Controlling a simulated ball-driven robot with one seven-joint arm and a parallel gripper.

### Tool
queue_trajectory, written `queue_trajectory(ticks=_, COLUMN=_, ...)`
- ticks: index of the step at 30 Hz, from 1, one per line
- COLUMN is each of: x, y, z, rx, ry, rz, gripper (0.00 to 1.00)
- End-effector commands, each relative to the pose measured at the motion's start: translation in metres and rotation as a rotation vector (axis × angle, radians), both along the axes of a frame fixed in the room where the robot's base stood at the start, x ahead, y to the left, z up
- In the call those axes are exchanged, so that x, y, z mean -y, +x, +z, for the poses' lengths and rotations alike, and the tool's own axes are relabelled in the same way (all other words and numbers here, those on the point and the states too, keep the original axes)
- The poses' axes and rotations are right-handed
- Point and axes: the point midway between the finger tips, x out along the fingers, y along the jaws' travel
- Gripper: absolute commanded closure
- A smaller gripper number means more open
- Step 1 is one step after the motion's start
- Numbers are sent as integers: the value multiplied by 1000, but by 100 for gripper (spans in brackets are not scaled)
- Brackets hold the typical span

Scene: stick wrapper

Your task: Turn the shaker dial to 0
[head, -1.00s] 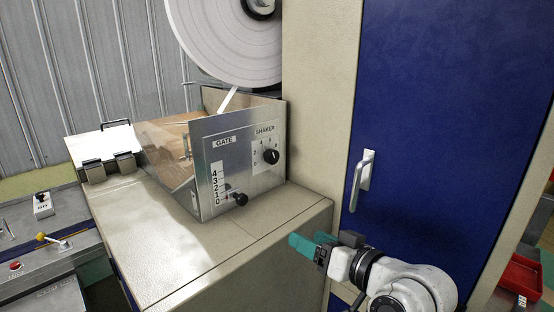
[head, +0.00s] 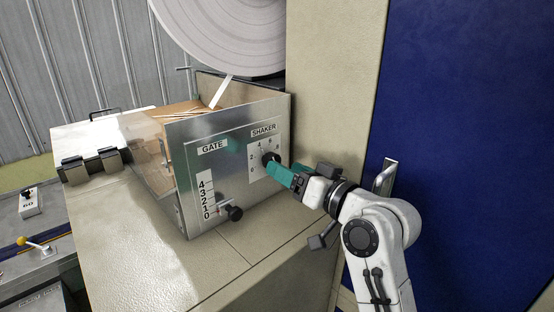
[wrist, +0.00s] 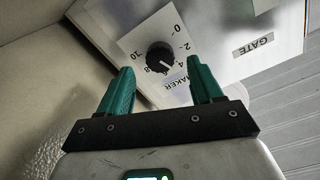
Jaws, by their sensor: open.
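The shaker dial (head: 270,158) is a round black knob on a white scale plate, on the upper right of the metal panel (head: 228,190). It also shows in the wrist view (wrist: 161,58), with numbers from 0 to 10 around it. Its exact pointer setting is too small to tell. My gripper (head: 278,174) has teal fingers and is right at the dial in the head view, partly covering its plate. In the wrist view my gripper (wrist: 162,80) is open and empty, its fingertips to either side of the dial with gaps between.
A black gate knob (head: 234,213) sticks out below left, beside the 0 of the gate scale (head: 206,198). A beige cabinet wall (head: 328,80) stands close on the right, then a blue door with a handle (head: 384,176). A white reel (head: 225,35) hangs above.

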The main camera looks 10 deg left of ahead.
Motion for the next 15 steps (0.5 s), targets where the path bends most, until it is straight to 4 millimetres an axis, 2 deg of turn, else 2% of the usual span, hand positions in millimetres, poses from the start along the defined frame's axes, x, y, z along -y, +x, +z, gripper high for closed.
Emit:
queue_trajectory(ticks=6, x=-24, y=20, z=2, rx=0, ry=-1, rz=0, gripper=35)
queue_trajectory(ticks=15, x=-34, y=28, z=0, rx=1, ry=-2, rz=-1, gripper=35)
